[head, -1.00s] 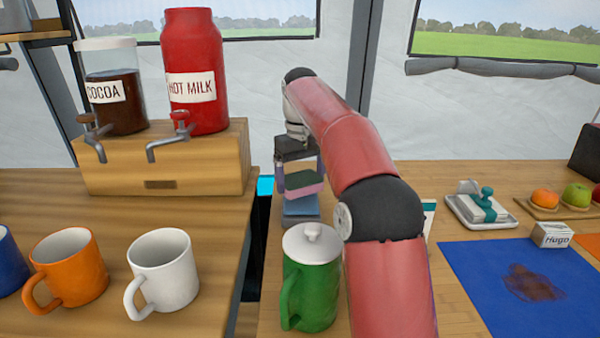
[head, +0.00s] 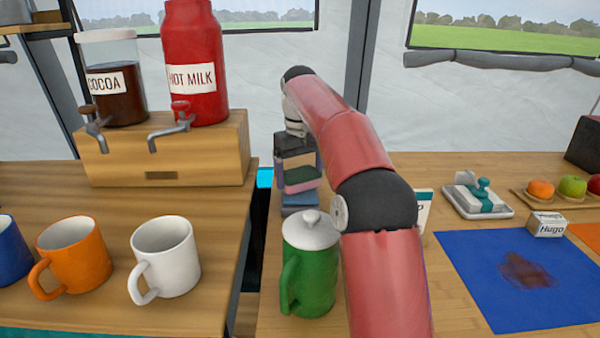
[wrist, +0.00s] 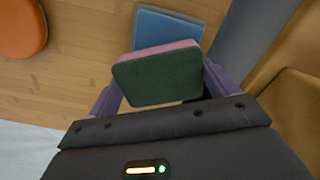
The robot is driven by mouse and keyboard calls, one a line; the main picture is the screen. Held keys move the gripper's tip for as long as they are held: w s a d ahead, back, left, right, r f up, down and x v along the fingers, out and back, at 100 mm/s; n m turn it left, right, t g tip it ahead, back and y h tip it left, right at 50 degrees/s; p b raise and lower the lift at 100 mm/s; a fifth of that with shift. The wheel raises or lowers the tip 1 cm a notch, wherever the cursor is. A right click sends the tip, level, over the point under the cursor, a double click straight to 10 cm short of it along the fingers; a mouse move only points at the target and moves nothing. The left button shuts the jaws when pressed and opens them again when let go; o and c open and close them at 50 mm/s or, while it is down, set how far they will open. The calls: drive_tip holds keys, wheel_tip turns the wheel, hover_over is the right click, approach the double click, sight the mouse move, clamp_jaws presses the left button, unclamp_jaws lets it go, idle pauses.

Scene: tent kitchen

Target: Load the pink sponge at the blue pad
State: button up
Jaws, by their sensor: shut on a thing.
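The pink sponge (head: 301,186) has a dark green top face. My gripper (head: 299,176) is shut on it, at the back of the right-hand counter. In the wrist view the sponge (wrist: 158,78) sits between the two purple fingers, green face towards the camera. The small square blue pad (head: 299,203) lies just below and in front of the sponge in the head view. In the wrist view the blue pad (wrist: 168,25) is just beyond the sponge, which hides its near edge. I cannot tell whether sponge and pad touch.
A green lidded mug (head: 308,268) stands close in front of the pad. A dark gap (head: 258,215) separates the two counters. A wooden dispenser stand (head: 165,157) is to the left. A large blue mat (head: 470,290) with a brown stain lies on the right.

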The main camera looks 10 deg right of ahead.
drive_tip(key=shift+f, duration=0.85)
idle(2.0)
drive_tip(key=shift+r, duration=2.95)
drive_tip(key=shift+s+r, duration=0.1)
drive_tip(key=shift+r, duration=0.45)
